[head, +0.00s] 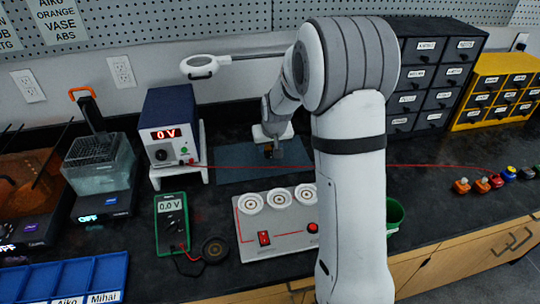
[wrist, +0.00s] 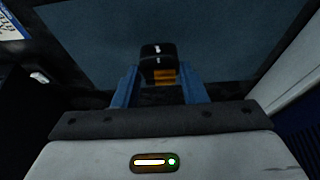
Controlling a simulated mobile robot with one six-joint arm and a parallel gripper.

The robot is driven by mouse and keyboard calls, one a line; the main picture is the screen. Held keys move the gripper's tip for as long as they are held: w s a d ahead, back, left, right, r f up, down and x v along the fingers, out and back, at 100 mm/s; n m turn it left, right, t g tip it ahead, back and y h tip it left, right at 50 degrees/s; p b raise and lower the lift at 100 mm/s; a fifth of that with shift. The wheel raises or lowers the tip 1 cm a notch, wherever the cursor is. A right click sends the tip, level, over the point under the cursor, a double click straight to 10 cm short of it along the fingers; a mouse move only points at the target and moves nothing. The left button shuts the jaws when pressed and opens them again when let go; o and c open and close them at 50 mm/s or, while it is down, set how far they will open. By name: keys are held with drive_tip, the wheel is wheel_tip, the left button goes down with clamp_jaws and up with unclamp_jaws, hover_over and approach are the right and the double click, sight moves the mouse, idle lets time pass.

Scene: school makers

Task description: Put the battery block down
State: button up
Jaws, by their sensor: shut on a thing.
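The battery block (wrist: 158,55) is a small black block with an orange label, seen in the wrist view between the two blue fingers of my gripper (wrist: 159,85). My gripper is shut on it. In the head view my gripper (head: 270,147) is over the dark blue mat (head: 235,170) at the back of the bench, behind the grey switch panel. I cannot tell whether the block touches the mat or hangs just above it.
A power supply reading 0 V (head: 168,133) stands left of the mat. A red lead (head: 400,166) runs across the bench. The grey panel (head: 258,242) with round sockets and a green multimeter (head: 171,222) are in front. Black drawers (head: 425,70) stand at the back right.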

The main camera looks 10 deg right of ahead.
sight(271, 153)
drive_tip(key=shift+s+f, duration=0.1)
drive_tip(key=shift+f, duration=1.75)
drive_tip(key=shift+f, duration=0.25)
drive_tip(key=o, duration=1.1)
drive_tip(key=shift+r, duration=0.1)
